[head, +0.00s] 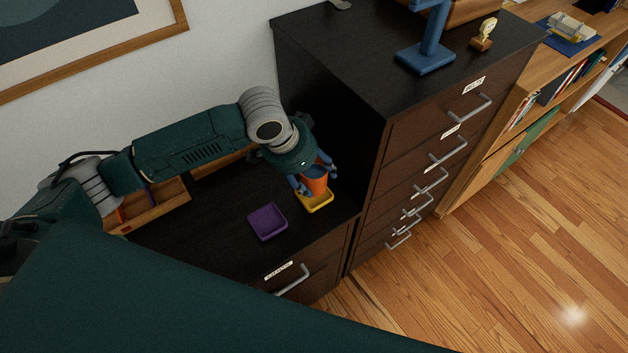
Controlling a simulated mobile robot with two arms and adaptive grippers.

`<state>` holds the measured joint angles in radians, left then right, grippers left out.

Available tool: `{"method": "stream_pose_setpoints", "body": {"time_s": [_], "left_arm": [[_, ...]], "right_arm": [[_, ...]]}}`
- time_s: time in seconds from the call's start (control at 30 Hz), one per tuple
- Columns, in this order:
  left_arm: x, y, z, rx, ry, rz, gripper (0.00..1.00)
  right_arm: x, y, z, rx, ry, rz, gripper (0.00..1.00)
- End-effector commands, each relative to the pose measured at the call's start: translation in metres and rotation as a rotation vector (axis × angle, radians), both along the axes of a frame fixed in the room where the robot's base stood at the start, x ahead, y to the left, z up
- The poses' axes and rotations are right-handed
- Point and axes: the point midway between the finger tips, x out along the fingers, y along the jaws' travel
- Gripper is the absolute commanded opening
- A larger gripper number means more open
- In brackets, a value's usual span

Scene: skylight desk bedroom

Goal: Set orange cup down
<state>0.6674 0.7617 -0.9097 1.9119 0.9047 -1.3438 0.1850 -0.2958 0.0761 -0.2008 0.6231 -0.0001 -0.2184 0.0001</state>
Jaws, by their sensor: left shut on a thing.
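The orange cup (316,182) is in my left gripper (315,181), whose blue fingers are closed around its sides. The cup is upright, over or in a small yellow tray (318,205) on the low dark cabinet top (225,195). I cannot tell whether the cup's base touches the tray. A small purple tray (267,222) lies to the left of the yellow one and is empty. My right gripper is not in view.
A tall dark drawer cabinet (345,140) stands right beside the yellow tray. A wooden organizer box (160,208) lies at the left against the wall. The dark top in front of the purple tray is bare.

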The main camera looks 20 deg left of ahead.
Motion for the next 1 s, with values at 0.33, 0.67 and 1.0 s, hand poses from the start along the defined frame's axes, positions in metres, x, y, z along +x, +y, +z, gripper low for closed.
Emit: {"method": "stream_pose_setpoints", "body": {"time_s": [0.33,0.67,1.0], "left_arm": [[0.000,-0.001,-0.033,-0.001,0.000,0.000,0.18],[-0.001,0.000,-0.036,0.000,0.001,0.000,0.62],[-0.001,0.000,-0.036,0.000,0.001,0.000,0.73]], "right_arm": [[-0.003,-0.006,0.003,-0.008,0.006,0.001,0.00],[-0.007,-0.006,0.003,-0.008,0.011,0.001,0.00],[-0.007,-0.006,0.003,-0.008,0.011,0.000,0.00]]}}
